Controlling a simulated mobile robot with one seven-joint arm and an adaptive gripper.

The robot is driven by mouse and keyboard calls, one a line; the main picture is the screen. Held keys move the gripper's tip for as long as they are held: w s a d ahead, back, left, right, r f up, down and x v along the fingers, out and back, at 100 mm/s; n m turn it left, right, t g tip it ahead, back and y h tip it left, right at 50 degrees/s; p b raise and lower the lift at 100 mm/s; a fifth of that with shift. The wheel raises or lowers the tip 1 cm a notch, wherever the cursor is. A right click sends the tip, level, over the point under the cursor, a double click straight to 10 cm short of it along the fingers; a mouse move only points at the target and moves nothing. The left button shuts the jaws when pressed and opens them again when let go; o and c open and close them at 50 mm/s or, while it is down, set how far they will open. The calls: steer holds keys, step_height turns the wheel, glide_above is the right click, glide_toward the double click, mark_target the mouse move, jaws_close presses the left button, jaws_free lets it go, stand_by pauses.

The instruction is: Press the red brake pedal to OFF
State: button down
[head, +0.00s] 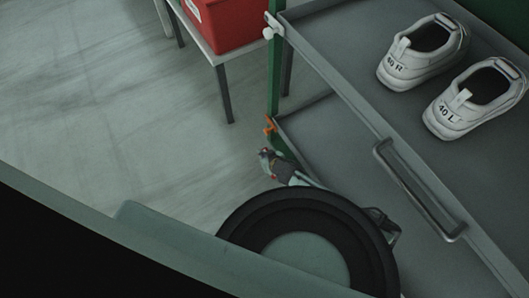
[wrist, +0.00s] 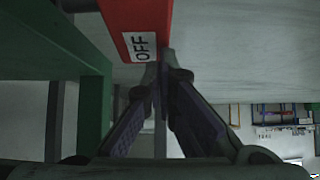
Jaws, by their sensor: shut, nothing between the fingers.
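The red brake pedal (wrist: 139,22) shows at the top of the wrist view, with a white OFF label (wrist: 145,47) near its lower edge. My gripper (wrist: 161,72) is shut and empty, its fingertips just below the label end of the pedal in that view. I cannot tell whether the tips touch it. In the head view my gripper (head: 267,156) is small, beside the green post at the cart's corner and partly hidden by my arm. The pedal cannot be made out clearly there.
A grey cart (head: 345,84) carries two white shoes, marked 40 R (head: 411,62) and 40 L (head: 462,108), and has a handle (head: 421,192). A green post (head: 274,75) stands at its corner. A red bin (head: 220,22) sits on a small table. Floor at left is clear.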

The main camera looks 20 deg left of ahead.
steer(key=shift+w+a+f+b, duration=0.3)
steer(key=shift+a+f+b, duration=0.05)
steer(key=shift+f, duration=0.1)
steer(key=shift+w+a+f+b, duration=0.3)
steer(key=shift+a+b, duration=0.1)
steer(key=shift+b, duration=0.6)
